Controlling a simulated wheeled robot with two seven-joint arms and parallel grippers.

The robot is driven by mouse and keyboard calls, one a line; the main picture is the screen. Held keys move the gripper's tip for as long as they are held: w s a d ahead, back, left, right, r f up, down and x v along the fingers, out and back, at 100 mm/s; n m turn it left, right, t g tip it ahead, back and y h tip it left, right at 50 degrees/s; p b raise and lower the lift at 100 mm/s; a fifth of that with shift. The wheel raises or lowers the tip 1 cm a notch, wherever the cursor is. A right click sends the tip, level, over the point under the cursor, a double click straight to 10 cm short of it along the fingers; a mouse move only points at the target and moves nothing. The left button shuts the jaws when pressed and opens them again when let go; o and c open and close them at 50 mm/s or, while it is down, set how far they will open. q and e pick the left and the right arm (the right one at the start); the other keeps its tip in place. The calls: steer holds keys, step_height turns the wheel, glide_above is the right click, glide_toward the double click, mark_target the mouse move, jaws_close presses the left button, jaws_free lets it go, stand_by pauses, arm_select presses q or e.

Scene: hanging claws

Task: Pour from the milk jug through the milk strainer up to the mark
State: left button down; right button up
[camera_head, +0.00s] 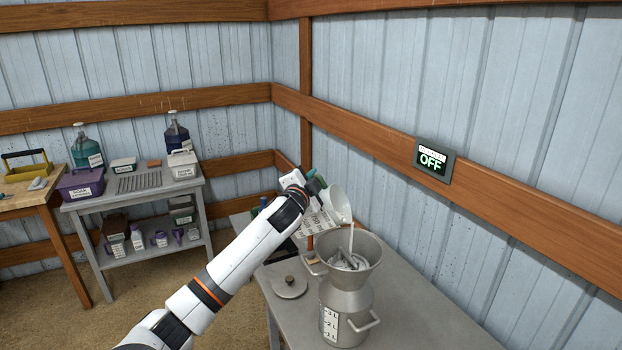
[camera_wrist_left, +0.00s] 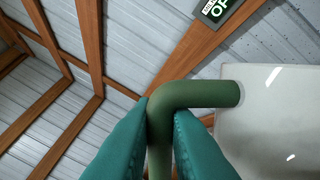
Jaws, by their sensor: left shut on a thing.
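The milk jug (camera_head: 340,204) is a pale vessel with a green handle, tilted over the strainer. A white stream runs from its lip down into the milk strainer (camera_head: 366,247), a wide grey metal funnel on top of a metal can (camera_head: 347,298). The can has a white scale with litre marks on its side; the milk level inside is hidden. My left gripper (camera_head: 316,184) is shut on the jug's handle. In the left wrist view the green fingers close around the handle (camera_wrist_left: 190,95), with the jug's wall (camera_wrist_left: 270,120) at the right. My right gripper is not in view.
The can stands on a grey table (camera_head: 412,318) with a round lid (camera_head: 290,287) beside it. A shelf table (camera_head: 135,185) with bottles and boxes stands at the left. The table's front right is clear.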

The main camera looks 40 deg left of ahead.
arm_select(q)
steer(key=shift+w+d+m, duration=0.15)
steer(key=shift+d+m, duration=0.15)
steer(key=shift+m, duration=0.1)
stand_by(0.8)
